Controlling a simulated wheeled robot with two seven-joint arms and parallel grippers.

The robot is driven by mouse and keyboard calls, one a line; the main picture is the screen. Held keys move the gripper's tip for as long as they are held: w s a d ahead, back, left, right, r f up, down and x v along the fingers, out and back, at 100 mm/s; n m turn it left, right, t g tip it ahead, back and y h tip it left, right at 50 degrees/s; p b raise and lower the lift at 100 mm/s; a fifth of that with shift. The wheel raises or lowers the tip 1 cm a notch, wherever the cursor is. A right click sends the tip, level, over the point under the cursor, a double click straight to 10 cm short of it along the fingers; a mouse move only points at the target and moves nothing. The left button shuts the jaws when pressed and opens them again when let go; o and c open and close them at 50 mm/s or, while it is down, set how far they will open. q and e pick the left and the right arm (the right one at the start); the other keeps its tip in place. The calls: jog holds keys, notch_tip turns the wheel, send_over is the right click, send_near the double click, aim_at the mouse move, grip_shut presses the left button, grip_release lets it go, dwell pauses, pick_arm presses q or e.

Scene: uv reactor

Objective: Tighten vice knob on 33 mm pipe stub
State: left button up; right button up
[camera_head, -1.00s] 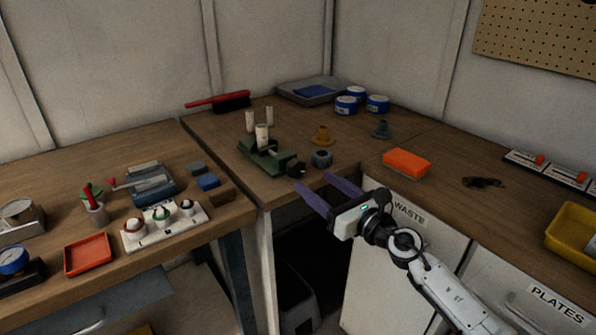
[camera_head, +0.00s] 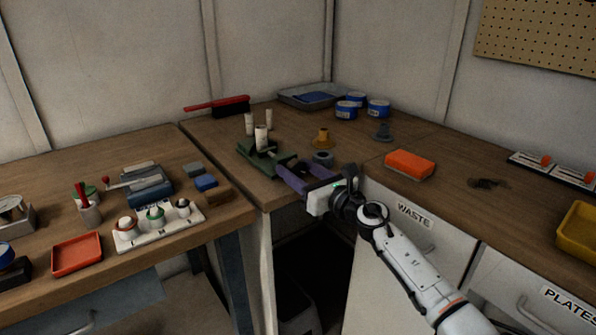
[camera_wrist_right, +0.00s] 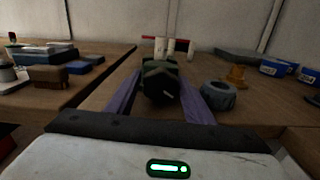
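The green vice (camera_head: 255,160) stands near the front edge of the back bench. A pale pipe stub (camera_head: 261,138) stands upright at its jaws; I cannot tell how tightly it is held. The dark vice knob (camera_wrist_right: 160,88) faces me in the right wrist view, in front of the green vice body (camera_wrist_right: 158,66). My right gripper (camera_head: 294,174) is open, its purple fingers on either side of the knob, with a visible gap on the right. In the head view the fingers mostly hide the knob. My left gripper is not in view.
A grey-blue ring-like part (camera_head: 323,158) sits close to the right finger, also in the wrist view (camera_wrist_right: 218,95). Two more pale stubs (camera_head: 249,123) stand behind the vice.

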jog(key=c, duration=0.7)
jog(key=shift+o, duration=0.2)
jog(key=shift+r+m+p, duration=0.1)
jog(key=shift+m+p, duration=0.45)
jog(key=shift+m, duration=1.45)
jog(key=shift+m+p, duration=0.3)
jog(key=shift+m, duration=0.6)
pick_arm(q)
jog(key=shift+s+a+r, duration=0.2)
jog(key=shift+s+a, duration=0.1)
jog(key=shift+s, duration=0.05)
pick_arm(e)
jog(key=shift+f, duration=0.2)
